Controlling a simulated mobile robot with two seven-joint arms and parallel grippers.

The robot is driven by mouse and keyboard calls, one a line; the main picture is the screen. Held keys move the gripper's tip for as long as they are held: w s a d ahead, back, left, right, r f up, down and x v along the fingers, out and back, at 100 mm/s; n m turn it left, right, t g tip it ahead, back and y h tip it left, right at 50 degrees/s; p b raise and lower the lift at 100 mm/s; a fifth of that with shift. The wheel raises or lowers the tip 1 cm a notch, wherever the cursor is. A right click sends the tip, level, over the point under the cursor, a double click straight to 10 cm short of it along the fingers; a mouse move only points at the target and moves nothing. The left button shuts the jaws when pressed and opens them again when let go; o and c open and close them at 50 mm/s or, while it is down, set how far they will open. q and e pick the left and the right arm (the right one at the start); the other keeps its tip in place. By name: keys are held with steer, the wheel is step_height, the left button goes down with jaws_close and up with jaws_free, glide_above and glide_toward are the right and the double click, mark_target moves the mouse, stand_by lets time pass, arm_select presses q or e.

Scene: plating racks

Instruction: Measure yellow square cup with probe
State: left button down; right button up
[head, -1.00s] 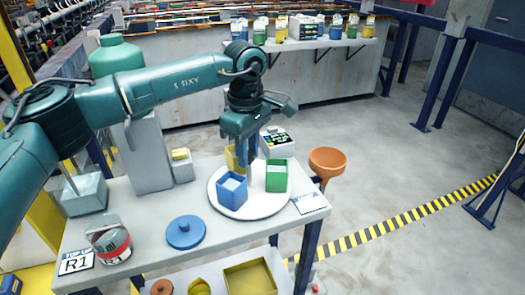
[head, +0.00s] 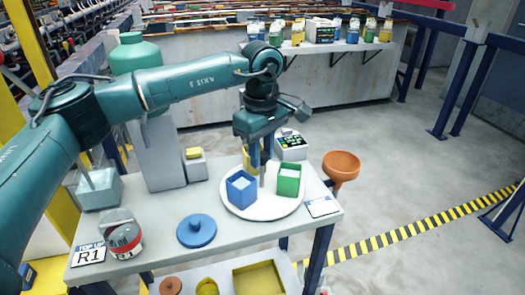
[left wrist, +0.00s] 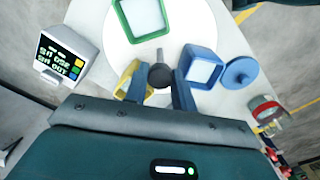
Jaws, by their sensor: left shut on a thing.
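A round white plate (head: 262,213) on the table holds three square cups. The yellow square cup (head: 246,160) is at the back left, partly hidden by my gripper and the blue cup (head: 241,187). The green cup (head: 289,180) is at the right. My left gripper (head: 261,164) is shut on the probe (head: 262,180), a thin grey rod pointing down between the cups. In the left wrist view the probe's dark round top (left wrist: 160,76) sits between the fingers, close beside the yellow cup (left wrist: 128,74). The rod appears outside the cups. A meter (head: 292,147) stands behind the plate.
A white card (head: 322,207) lies at the right corner. A grey block (head: 160,152) stands at the back.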

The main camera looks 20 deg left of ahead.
arm_select(q)
steer(key=c, duration=1.1)
jaws_free()
steer(key=shift+c, duration=0.2)
step_height(320, 180, up, 13)
steer(key=shift+r, duration=0.15)
